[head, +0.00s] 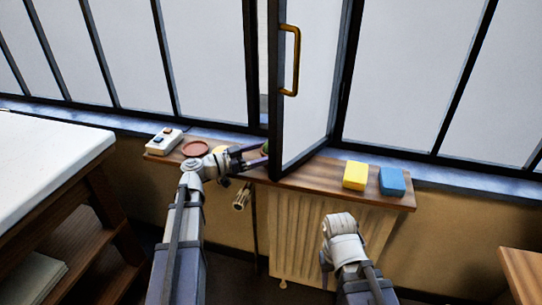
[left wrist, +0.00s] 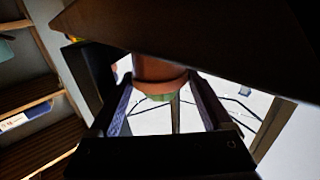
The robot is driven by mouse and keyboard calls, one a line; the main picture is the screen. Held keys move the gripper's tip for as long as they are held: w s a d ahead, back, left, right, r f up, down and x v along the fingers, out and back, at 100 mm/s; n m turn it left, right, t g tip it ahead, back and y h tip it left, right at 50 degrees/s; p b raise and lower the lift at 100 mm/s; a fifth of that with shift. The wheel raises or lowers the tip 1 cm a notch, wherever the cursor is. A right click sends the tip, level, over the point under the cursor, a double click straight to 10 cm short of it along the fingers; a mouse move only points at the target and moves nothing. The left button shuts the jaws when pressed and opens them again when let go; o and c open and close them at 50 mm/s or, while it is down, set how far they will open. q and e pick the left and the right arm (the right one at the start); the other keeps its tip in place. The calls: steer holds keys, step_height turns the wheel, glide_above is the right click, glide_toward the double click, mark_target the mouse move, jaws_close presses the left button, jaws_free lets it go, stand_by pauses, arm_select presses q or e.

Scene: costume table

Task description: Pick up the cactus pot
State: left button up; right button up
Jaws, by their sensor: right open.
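The cactus pot is a terracotta pot (left wrist: 160,70) with a green cactus (left wrist: 160,97), upside down in the left wrist view. In the head view only a bit of the green cactus (head: 265,148) shows on the sill, behind the open window's edge. My left gripper (head: 262,155) reaches it from the left, its fingers on either side of the pot. In the left wrist view the fingertips are close to the rim; I cannot tell whether they touch it. My right gripper (head: 326,262) is low in front of the radiator, mostly hidden by its own arm, open and apart from the pot.
The open window sash (head: 305,110) with a brass handle (head: 291,60) juts over the wooden sill (head: 300,176). A red saucer (head: 195,149) and a white box (head: 163,139) are at left; a yellow block (head: 356,175) and blue block (head: 392,181) are at right. A radiator (head: 297,235) stands below.

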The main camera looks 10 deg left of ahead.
mark_target(265, 149)
arm_select(q)
steer(key=c, duration=0.6)
steer(key=shift+r, duration=0.1)
steer(key=shift+c, duration=0.2)
steer(key=shift+a+r+p, duration=0.25)
steer(key=shift+r+p, duration=0.35)
steer(key=shift+p, duration=0.1)
step_height(265, 149, up, 6)
steer(key=p, duration=0.6)
steer(key=a, duration=1.9)
steer(key=shift+w+a+f, duration=0.15)
steer(key=shift+w+a, duration=0.15)
